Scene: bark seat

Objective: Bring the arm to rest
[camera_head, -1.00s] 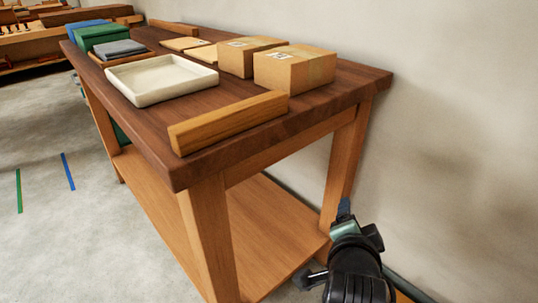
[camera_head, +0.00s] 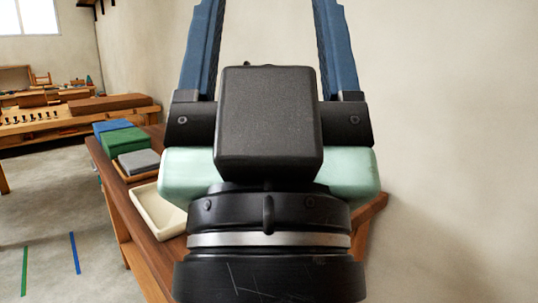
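My gripper (camera_head: 268,35) fills the middle of the view, raised close to the camera in front of the wooden table (camera_head: 137,232). Its two blue fingers point up and stand wide apart, with nothing visible between them except wall. The fingertips reach or pass the top edge of the picture. The gripper and wrist hide most of the table top, including the cardboard boxes seen there a second ago.
On the table's left part are a blue box (camera_head: 113,126), a green box (camera_head: 125,141), a grey folded item (camera_head: 139,161) and a cream tray (camera_head: 150,213). A workbench (camera_head: 60,120) stands behind. Floor at left (camera_head: 45,200) is mostly clear; a bare wall (camera_head: 450,150) is at right.

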